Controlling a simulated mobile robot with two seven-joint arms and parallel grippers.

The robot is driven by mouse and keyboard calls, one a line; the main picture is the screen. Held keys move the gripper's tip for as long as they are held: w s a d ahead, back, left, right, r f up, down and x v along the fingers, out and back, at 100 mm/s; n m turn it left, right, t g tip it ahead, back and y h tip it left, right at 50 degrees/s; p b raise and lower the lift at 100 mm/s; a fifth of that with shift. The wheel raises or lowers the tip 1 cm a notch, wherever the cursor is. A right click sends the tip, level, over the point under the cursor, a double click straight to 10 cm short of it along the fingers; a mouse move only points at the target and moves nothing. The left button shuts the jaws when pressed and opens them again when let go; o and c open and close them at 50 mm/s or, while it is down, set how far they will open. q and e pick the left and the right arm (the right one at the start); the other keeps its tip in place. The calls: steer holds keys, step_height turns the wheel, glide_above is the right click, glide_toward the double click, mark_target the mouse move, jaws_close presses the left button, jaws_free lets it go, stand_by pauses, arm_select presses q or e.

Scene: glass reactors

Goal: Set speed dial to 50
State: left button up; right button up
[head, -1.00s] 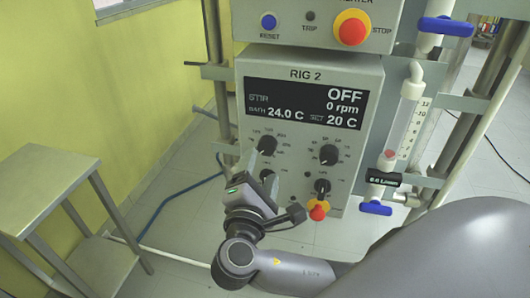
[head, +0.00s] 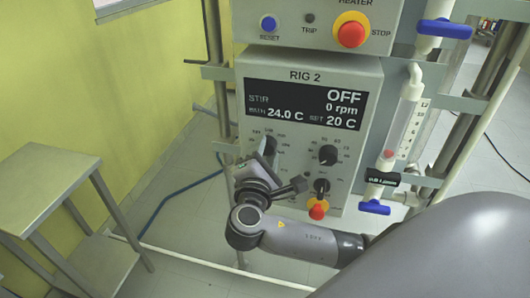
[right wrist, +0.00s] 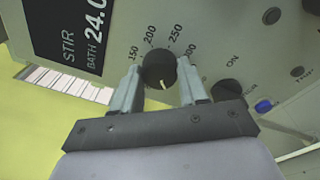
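The RIG 2 panel (head: 365,75) has a black speed dial on its left side, mostly hidden behind my right gripper in the head view. In the right wrist view this dial (right wrist: 158,68) is a round black knob with a pale pointer line, pointing toward the bottom of the picture. The numbers 150, 200 and 250 are printed around it. My right gripper (head: 264,156) has one finger on each side of the knob, with small gaps showing in the right wrist view (right wrist: 160,82). The display (head: 305,103) reads STIR OFF, 0 rpm. My left gripper is out of view.
A second black dial (head: 328,155), a small switch knob (head: 321,186) and a red-yellow knob (head: 318,209) sit right of the gripper. A flow tube (head: 401,125) with blue valves stands at the right. A metal table (head: 45,185) stands at the left.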

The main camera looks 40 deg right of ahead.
steer(key=shift+f, duration=0.1)
steer(key=shift+f+m+b, duration=0.15)
steer(key=shift+m+b, duration=0.65)
steer(key=shift+m, duration=0.2)
steer(key=m+b, duration=0.2)
steer(key=m, duration=0.1)
steer(key=shift+f+b, duration=0.15)
steer(key=shift+b, duration=0.25)
steer(key=shift+r+m+h+b, duration=0.2)
steer(key=shift+m+h+b, duration=0.1)
steer(key=shift+m+b, duration=1.55)
steer(key=shift+a+m, duration=0.1)
steer(key=shift+m, duration=0.15)
steer(key=o, duration=1.1)
steer(key=shift+r, duration=0.1)
steer(key=shift+c, duration=0.2)
